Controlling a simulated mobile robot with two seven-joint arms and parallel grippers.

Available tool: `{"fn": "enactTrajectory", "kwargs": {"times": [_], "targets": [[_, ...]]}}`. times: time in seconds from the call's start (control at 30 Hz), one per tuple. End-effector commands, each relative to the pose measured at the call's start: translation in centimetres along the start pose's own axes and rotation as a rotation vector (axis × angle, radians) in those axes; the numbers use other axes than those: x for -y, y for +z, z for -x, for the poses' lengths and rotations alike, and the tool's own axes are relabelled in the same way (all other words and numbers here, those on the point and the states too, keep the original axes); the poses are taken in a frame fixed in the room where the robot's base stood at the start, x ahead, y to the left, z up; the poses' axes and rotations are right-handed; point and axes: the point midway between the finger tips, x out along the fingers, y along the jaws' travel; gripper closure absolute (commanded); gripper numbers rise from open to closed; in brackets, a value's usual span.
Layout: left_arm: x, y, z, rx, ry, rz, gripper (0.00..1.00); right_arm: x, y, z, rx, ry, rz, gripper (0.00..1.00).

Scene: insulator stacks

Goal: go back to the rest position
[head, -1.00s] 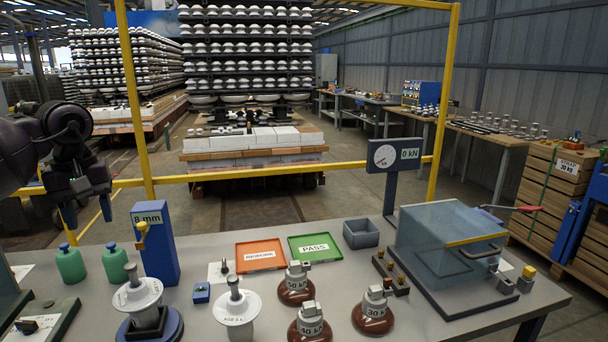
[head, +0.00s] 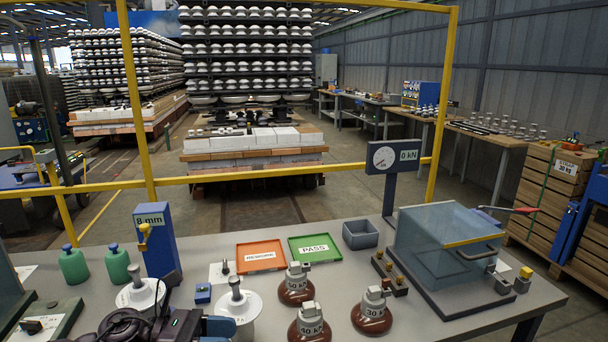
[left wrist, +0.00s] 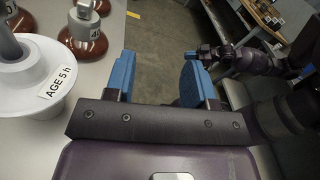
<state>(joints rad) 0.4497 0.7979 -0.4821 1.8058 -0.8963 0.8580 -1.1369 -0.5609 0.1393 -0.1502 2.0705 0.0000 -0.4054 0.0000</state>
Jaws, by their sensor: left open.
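My left gripper (head: 216,326) is low at the bottom of the head view, at the front side of the table, just below the white insulator (head: 240,304) in the picture. In the left wrist view my left gripper (left wrist: 158,65) is open, with nothing between its blue fingers and the floor behind. The white insulator labelled AGE 5 h (left wrist: 40,80) stands to its left there. Part of my right arm shows at the right of that view, with what seems to be its gripper (left wrist: 212,55); its jaw opening is unclear.
Another white insulator (head: 137,296) is partly hidden by my left arm. Several brown insulators (head: 310,322), an orange REWORK tray (head: 261,265), a green PASS tray (head: 315,256) and a clear-covered tester (head: 440,240) stand on the table (head: 420,315). A yellow frame (head: 230,178) rises behind.

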Motion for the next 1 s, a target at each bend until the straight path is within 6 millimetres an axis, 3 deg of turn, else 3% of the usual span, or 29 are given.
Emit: {"fn": "enactTrajectory", "kwargs": {"times": [0.2,0.47,0.67,0.9,1.0], "targets": [[1.0,-2.3,0.2,0.384,0.150,0.534,0.50,-0.1,-0.2,0.2,-0.002,0.001,0.001,1.00],[1.4,-7.4,3.7,0.851,0.304,1.190,0.50,-0.4,-0.1,0.5,0.002,0.002,0.010,1.00],[3.1,-13.9,7.6,1.245,0.398,1.681,0.50,-0.6,0.1,0.7,0.006,0.003,0.014,1.00],[8.3,-22.9,11.6,1.769,0.467,2.191,0.50,-0.6,0.1,0.7,0.007,0.004,0.012,1.00],[10.7,-25.7,12.5,1.955,0.476,2.331,0.50,-0.5,0.0,0.7,0.006,0.004,0.009,1.00]]}}
